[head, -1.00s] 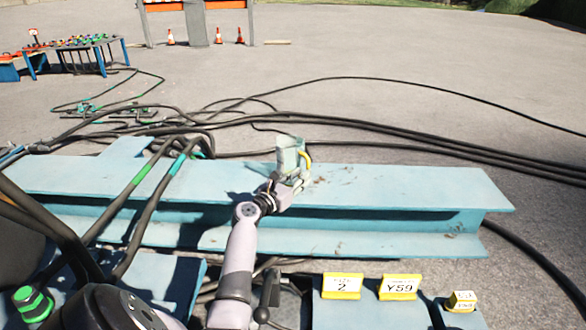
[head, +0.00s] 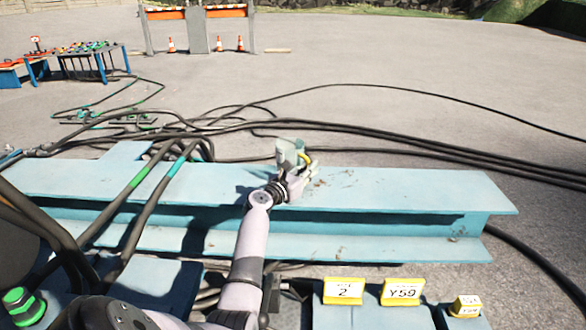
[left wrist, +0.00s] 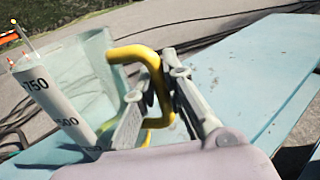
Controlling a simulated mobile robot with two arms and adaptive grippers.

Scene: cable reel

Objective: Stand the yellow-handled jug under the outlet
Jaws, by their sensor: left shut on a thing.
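The jug (head: 286,153) is pale and translucent with a yellow handle (left wrist: 152,56). It appears over the top of the pale blue beam in the head view. In the left wrist view the jug's wall (left wrist: 92,75) is at the left, beside a pale surface with the marks 750 and 500. My left gripper (head: 297,176) is shut on the yellow handle, its fingers (left wrist: 157,82) on either side of it. I cannot tell whether the jug's base touches the beam. My right gripper is not in view. I cannot make out the outlet.
The blue beam (head: 410,190) runs across the middle; its right part is clear. Black cables (head: 385,139) lie behind it, and hoses with green bands (head: 150,180) cross its left part. Yellow-framed labels 2 (head: 343,291) and Y59 (head: 401,291) stand in front.

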